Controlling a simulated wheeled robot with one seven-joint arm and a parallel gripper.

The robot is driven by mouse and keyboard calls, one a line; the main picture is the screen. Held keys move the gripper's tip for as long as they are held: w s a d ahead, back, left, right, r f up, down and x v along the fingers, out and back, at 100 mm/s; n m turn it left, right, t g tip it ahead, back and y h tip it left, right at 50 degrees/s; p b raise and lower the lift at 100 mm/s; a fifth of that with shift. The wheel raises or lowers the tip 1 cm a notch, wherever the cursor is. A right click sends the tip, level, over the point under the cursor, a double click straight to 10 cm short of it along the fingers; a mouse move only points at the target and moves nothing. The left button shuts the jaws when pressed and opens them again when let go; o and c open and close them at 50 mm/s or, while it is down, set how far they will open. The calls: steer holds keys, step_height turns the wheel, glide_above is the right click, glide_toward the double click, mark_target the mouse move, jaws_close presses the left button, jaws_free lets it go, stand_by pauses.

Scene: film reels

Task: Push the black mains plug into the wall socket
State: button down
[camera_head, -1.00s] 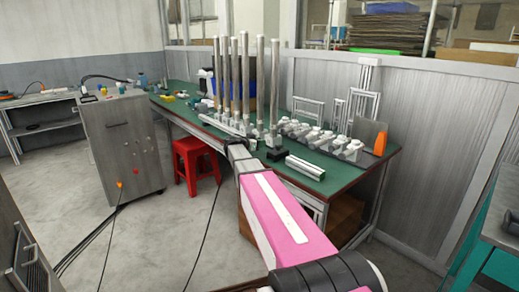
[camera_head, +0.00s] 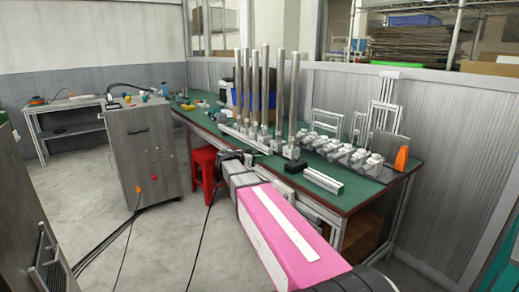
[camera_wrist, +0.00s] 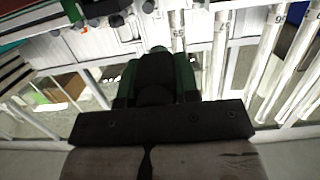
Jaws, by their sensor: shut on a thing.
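My gripper (camera_wrist: 155,95) is seen from behind in the wrist view, with its dark crossbar and green-edged sides. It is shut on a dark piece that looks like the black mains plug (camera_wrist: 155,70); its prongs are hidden. In the head view my gripper (camera_head: 236,157) is small, at the far end of my pink arm, in front of the green table's near edge. The plug cannot be made out there. I cannot pick out the wall socket in either view.
A green-topped table (camera_head: 350,190) with upright metal tubes (camera_head: 265,95) stands ahead. A red stool (camera_head: 206,170) is beside it. A grey cabinet (camera_head: 145,145) stands left, with dark cables (camera_head: 115,235) on the floor. Ribbed panels (camera_head: 440,150) close the right side.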

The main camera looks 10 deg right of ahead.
steer(key=s+a+f, duration=0.3)
steer(key=s+f, duration=0.8)
steer(key=f, duration=0.4)
steer(key=shift+r+x, duration=0.15)
steer(key=shift+x, duration=1)
steer(key=shift+r+x, duration=0.1)
steer(key=shift+x, duration=1.1)
steer(key=shift+d, duration=0.15)
steer(key=shift+r+x, duration=0.15)
steer(key=shift+x, duration=0.5)
steer(key=shift+r+x, duration=0.15)
steer(key=shift+x, duration=0.55)
steer(key=shift+w+d, duration=0.1)
steer(key=shift+d, duration=0.05)
steer(key=c, duration=0.8)
jaws_free()
steer(key=shift+d, duration=0.1)
steer(key=shift+d, duration=0.1)
steer(key=shift+c, duration=0.2)
steer(key=shift+s, duration=0.25)
